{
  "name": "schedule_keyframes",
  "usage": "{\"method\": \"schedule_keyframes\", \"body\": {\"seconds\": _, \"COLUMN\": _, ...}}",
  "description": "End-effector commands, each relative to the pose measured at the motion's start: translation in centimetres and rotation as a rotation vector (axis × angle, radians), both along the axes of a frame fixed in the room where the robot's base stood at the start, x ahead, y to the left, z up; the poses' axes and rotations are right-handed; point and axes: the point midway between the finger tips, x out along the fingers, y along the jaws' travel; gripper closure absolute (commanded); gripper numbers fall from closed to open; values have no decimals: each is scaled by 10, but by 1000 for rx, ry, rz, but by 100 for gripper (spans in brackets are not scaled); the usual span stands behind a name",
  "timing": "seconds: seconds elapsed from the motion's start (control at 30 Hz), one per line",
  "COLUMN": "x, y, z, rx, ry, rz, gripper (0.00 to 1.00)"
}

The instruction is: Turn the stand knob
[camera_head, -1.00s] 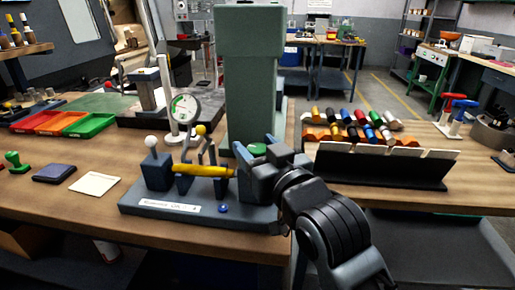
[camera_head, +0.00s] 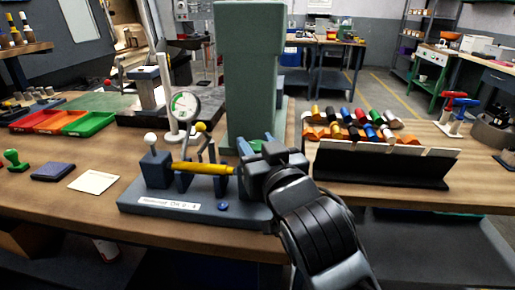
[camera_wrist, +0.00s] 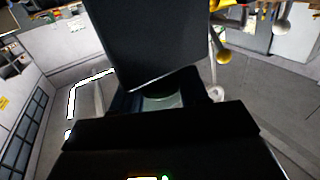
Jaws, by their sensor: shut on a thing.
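The bench stand (camera_head: 215,210) is a blue-grey base with a white label, on the wooden bench in the head view. Upright posts on it carry a yellow bar (camera_head: 200,168). A white ball (camera_head: 150,138) and a yellow ball (camera_head: 201,127) top its left and middle parts. My gripper (camera_head: 244,168) is at the stand's right end, by the end of the yellow bar. It is shut on the stand knob, which the jaws hide in the head view. In the wrist view, a large dark block (camera_wrist: 155,40) fills the middle and the grip is hard to make out.
A dial gauge (camera_head: 184,106) stands behind the stand. A tall green column (camera_head: 250,75) rises close behind my gripper. A black rack (camera_head: 385,165) with several coloured handles stands to the right. A white card (camera_head: 94,180) and a dark pad (camera_head: 53,171) lie left.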

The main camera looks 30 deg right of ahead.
Motion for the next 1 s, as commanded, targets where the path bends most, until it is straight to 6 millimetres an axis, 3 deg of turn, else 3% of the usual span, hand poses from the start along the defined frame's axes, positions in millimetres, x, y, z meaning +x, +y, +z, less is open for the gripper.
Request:
{"method": "schedule_keyframes", "body": {"seconds": 0.47, "x": 1, "y": 2, "z": -4, "rx": 1, "ry": -4, "rz": -305, "gripper": 86}}
{"method": "schedule_keyframes", "body": {"seconds": 1.0, "x": 1, "y": 2, "z": -4, "rx": 2, "ry": -2, "rz": -816, "gripper": 86}}
